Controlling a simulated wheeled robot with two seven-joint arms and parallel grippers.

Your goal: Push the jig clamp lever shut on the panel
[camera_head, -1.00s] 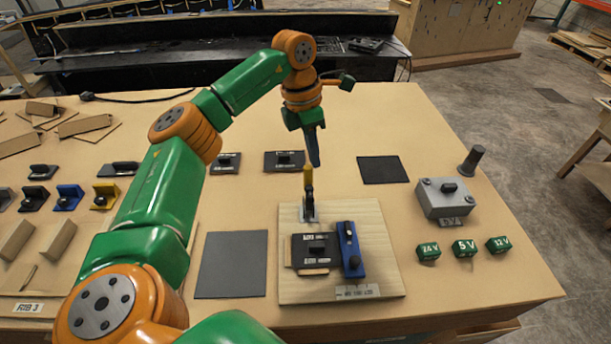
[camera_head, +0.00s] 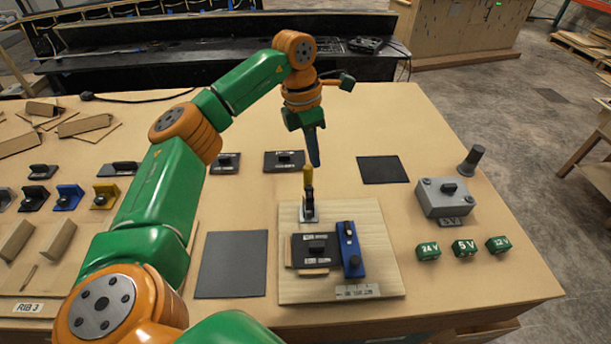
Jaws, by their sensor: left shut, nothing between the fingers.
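The jig clamp lever (camera_head: 308,182) has a yellow tip and a dark body and stands upright at the back edge of the wooden jig board (camera_head: 372,222). The dark panel (camera_head: 301,251) lies on the board in front of the clamp, with a blue block (camera_head: 351,250) along its right side. My left gripper (camera_head: 315,162) is shut and empty, pointing down just behind and above the lever tip. Whether it touches the tip cannot be told. My right gripper is not in view.
A grey box (camera_head: 445,197) and green voltage blocks (camera_head: 465,247) stand to the right. Dark mats (camera_head: 232,265) lie left of the board and behind it (camera_head: 383,169). Colored and dark parts (camera_head: 68,197) and wood pieces stand at the left.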

